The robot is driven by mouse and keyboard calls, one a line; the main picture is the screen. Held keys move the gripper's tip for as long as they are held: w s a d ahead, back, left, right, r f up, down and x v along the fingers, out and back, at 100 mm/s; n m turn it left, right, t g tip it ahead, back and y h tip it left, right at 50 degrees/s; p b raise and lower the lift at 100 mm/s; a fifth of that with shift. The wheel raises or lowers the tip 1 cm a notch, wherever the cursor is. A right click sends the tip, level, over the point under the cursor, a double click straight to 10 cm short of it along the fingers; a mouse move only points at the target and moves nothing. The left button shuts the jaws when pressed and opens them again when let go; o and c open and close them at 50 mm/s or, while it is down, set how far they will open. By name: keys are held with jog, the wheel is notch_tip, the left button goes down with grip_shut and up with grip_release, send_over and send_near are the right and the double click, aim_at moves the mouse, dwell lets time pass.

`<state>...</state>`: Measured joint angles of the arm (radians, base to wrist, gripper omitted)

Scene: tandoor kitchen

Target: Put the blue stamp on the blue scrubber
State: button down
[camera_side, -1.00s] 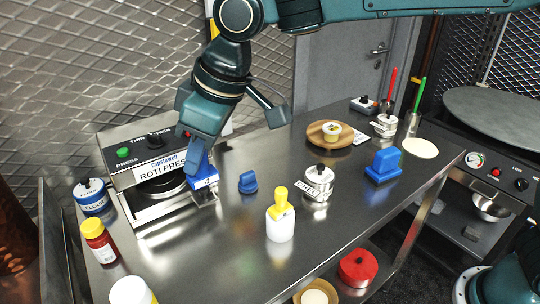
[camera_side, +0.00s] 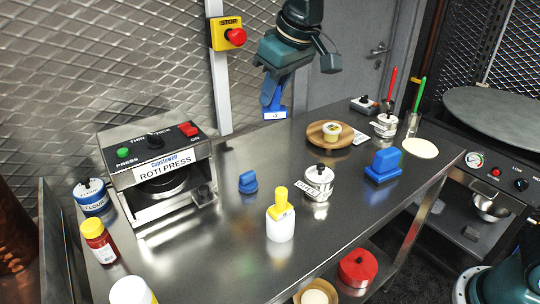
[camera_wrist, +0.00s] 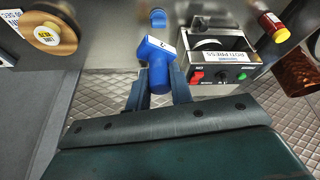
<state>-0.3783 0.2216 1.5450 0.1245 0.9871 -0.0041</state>
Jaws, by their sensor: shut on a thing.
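The blue stamp (camera_side: 274,113), with a white label, hangs from my gripper (camera_side: 277,94) in the side view, raised above the back edge of the table. In the wrist view the stamp (camera_wrist: 156,56) shows between the two fingers, which are shut on its round handle. A blue block with an upright grip, which looks like the blue scrubber (camera_side: 384,168), stands on the table right of centre in the side view. My gripper is to its left, higher and farther back. The scrubber is not visible in the wrist view.
A small blue knob-like object (camera_side: 248,182) stands mid-table. The roti press (camera_side: 158,175) is at the left. A steel pot (camera_side: 318,182), a yellow-capped bottle (camera_side: 280,222) and a wooden plate (camera_side: 314,136) stand nearby. A stop button (camera_side: 235,37) is on the post behind.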

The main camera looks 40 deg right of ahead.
jog(key=s+d+r+m+h, duration=0.1)
jog(key=d+m, duration=0.2)
jog(key=d, duration=0.5)
jog(key=s+d+r+m+h, duration=0.1)
jog(key=d+r+m, duration=0.15)
jog(key=d, duration=0.55)
jog(key=r+m+g+h, duration=0.1)
jog(key=r+m+h, duration=0.1)
jog(key=m, duration=0.5)
send_over(389, 151)
jog(key=shift+d+n, duration=0.1)
jog(key=shift+n, duration=0.15)
jog(key=shift+f, duration=0.15)
notch_tip(389, 151, down, 16)
jog(key=shift+r, duration=0.25)
jog(key=shift+f, duration=0.1)
jog(key=shift+f, duration=2.05)
jog(key=shift+f, duration=0.1)
